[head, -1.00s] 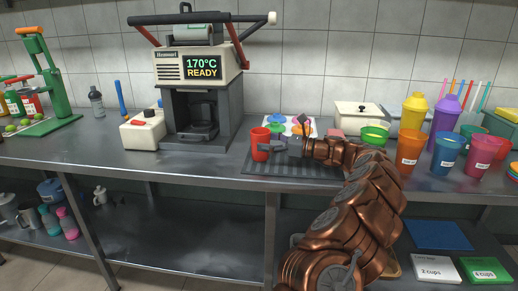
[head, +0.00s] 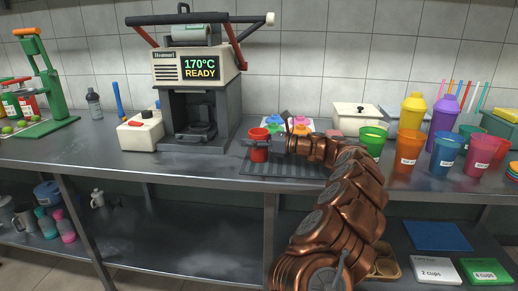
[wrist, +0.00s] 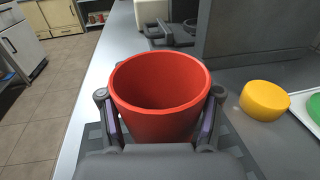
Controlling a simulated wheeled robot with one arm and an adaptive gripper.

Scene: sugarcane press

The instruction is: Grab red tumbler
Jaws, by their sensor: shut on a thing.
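The red tumbler (head: 259,150) stands upright and empty on the dark ribbed mat (head: 285,168) on the counter, in front of the press. In the wrist view the tumbler (wrist: 160,95) sits between my two fingers, its open mouth facing up. My gripper (head: 258,143) comes from the right and is shut on it, with one finger along each side. The gripper also shows in the wrist view (wrist: 160,118). I cannot tell whether the tumbler's base touches the mat.
The press (head: 200,90) reads 170°C READY and stands behind at left. Colourful lids (head: 274,121) lie on a tray behind my gripper. A green cup (head: 373,138), an orange cup (head: 408,148) and several other cups stand to the right. The counter front at left is clear.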

